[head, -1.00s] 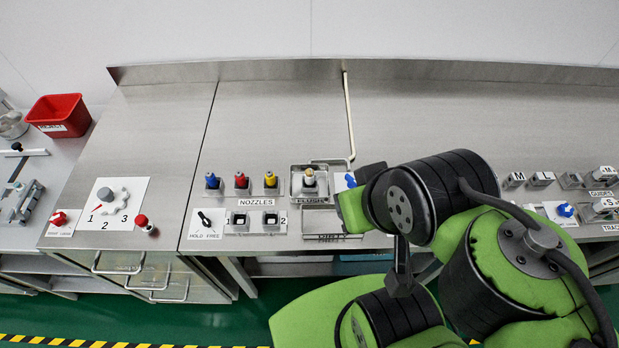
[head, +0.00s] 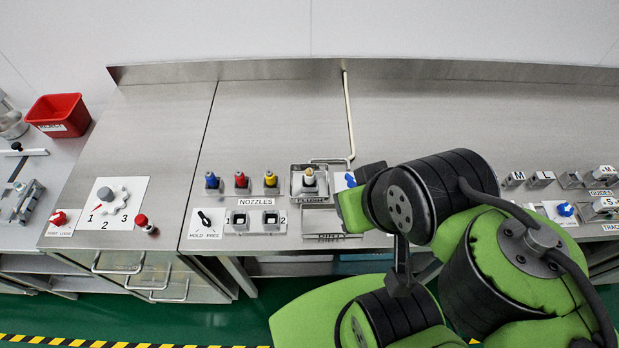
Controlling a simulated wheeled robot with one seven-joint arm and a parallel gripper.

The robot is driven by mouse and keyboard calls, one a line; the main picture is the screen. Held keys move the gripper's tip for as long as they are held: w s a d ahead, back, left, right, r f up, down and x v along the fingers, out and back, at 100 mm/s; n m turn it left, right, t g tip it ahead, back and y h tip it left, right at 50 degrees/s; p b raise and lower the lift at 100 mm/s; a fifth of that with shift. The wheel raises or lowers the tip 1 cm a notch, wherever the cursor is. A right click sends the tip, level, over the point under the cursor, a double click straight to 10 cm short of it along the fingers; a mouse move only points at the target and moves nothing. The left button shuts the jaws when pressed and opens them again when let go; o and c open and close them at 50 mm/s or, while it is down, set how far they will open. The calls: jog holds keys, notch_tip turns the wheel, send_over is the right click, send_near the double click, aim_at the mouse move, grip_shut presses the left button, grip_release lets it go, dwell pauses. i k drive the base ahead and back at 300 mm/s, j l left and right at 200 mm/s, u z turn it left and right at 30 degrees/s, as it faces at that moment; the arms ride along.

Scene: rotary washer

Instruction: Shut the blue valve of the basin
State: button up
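The blue valve (head: 350,180) is a blue handle on a white plate, just right of the basin. My arm covers its right side, so its full angle cannot be read. My green and black arm reaches in from the lower right, and its front part is right beside the valve. My gripper's fingers are not visible; the arm hides them. Whether they touch the valve cannot be told.
Blue (head: 212,181), red (head: 240,181) and yellow (head: 271,180) nozzles stand left of the basin. Another blue knob (head: 565,209) is on the right, near metal guide blocks. A red bin (head: 60,115) is far left. The bench behind the basin is clear.

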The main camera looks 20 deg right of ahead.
aim_at(351, 183)
jog(key=z, duration=0.55)
jog(key=j+u, duration=0.15)
jog(key=u, duration=0.25)
jog(key=j+u, duration=0.15)
jog(key=u, duration=0.2)
jog(key=i+j+u, duration=0.15)
jog(key=u, duration=0.25)
jog(key=j+u, duration=0.1)
jog(key=u, duration=0.25)
jog(key=i, duration=0.05)
